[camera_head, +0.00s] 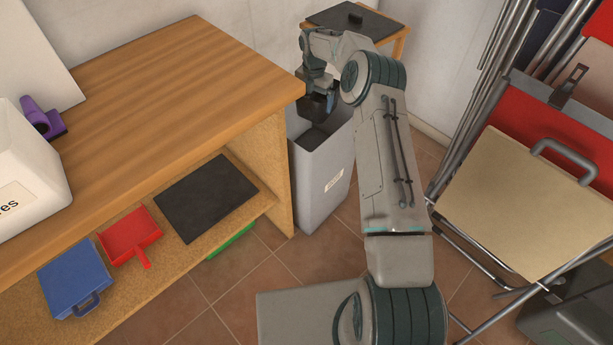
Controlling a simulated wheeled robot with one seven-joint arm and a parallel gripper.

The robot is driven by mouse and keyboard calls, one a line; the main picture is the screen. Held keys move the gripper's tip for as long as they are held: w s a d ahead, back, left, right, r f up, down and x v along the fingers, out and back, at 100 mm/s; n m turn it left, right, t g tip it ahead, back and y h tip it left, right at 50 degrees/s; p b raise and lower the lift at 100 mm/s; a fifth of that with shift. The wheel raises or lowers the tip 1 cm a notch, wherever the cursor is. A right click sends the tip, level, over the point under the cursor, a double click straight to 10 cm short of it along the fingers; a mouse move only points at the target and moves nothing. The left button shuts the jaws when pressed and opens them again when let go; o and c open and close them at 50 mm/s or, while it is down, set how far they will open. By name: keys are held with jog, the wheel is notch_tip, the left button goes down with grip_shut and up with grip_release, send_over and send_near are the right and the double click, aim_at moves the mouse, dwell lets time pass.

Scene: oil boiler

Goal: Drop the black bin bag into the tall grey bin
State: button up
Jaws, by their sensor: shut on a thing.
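The tall grey bin (318,185) stands on the tiled floor against the right end of the wooden bench, with a white label on its front. My gripper (318,92) is over the bin's open top, pointing down. It is shut on the black bin bag (316,106), a small dark shape directly below the fingers at the bin's mouth. The fingers and my arm hide part of the bag and the bin's rim. The bin's inside looks dark, and I cannot tell how deep the bag hangs.
The wooden bench (170,85) borders the bin on the left; its lower shelf holds a red dustpan (128,232), a blue case (75,276) and a black mat (206,198). A small table (385,27) stands behind. Folded chairs and a beige case (525,200) are at right.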

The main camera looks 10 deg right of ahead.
jog(key=shift+f+b, duration=0.8)
jog(key=shift+f, duration=1)
jog(key=o, duration=0.6)
jog(key=shift+o, duration=0.2)
notch_tip(320, 180, up, 14)
jog(key=shift+f+p, duration=0.1)
jog(key=shift+p, duration=0.85)
